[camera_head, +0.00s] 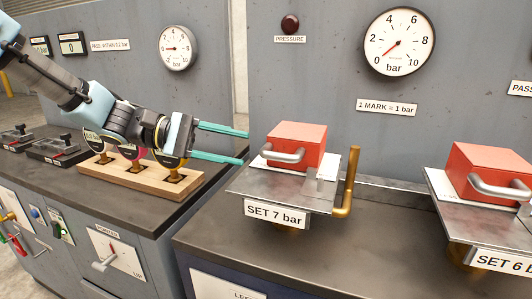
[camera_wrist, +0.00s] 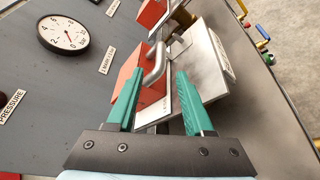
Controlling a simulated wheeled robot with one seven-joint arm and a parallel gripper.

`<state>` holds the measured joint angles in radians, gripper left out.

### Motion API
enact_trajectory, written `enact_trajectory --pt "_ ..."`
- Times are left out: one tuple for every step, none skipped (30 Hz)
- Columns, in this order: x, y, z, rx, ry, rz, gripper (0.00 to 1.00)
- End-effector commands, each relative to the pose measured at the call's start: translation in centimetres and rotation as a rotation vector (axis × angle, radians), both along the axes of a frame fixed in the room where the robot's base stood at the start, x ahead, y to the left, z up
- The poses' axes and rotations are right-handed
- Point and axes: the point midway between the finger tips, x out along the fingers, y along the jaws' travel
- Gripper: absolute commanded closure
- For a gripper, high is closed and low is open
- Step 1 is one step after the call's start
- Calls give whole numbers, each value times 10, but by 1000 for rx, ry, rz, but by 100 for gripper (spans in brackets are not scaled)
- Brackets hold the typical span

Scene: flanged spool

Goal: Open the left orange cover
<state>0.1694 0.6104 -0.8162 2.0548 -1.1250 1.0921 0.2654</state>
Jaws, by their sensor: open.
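The left orange cover (camera_head: 297,141) is a red-orange box with a silver bar handle (camera_head: 282,155) on its front. It sits closed on a metal plate (camera_head: 265,187) labelled SET 7 bar. My gripper (camera_head: 246,146) is open and empty, its two teal fingers pointing right, just left of the cover and its handle. In the wrist view the cover (camera_wrist: 127,80) and the handle (camera_wrist: 154,64) lie ahead of the open fingers (camera_wrist: 158,82). I cannot tell whether a finger touches the cover.
A brass lever (camera_head: 348,182) stands upright at the plate's right. A second orange cover (camera_head: 486,170) stands on another plate at the right. Gauges in a wooden rack (camera_head: 138,181) are below my arm. A large dial (camera_head: 399,42) is on the back wall. Dark counter is bare in front.

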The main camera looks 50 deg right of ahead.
Motion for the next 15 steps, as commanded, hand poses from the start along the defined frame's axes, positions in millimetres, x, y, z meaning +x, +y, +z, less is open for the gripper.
enact_trajectory --pt "-9 -5 -1 2 4 -4 48" --pt "-14 -9 -2 3 3 -5 48" --pt "-20 -13 -4 3 3 -5 48" --pt "-24 -17 -5 3 3 -4 48" --pt "-29 -20 -7 4 1 -5 48" --pt "-34 -25 -8 3 2 -4 48" --pt "-38 -28 -9 3 1 -4 48" --pt "-42 -31 -11 3 1 -4 48" --pt "-47 -34 -12 4 1 -4 48" --pt "-50 -37 -13 4 1 -3 48" --pt "-53 -39 -14 4 1 -3 48" --pt "-56 -42 -15 2 -1 -2 48" --pt "-59 -44 -16 2 -1 -2 48" --pt "-61 -45 -17 3 0 -2 48" --pt "-63 -47 -17 4 1 0 48"
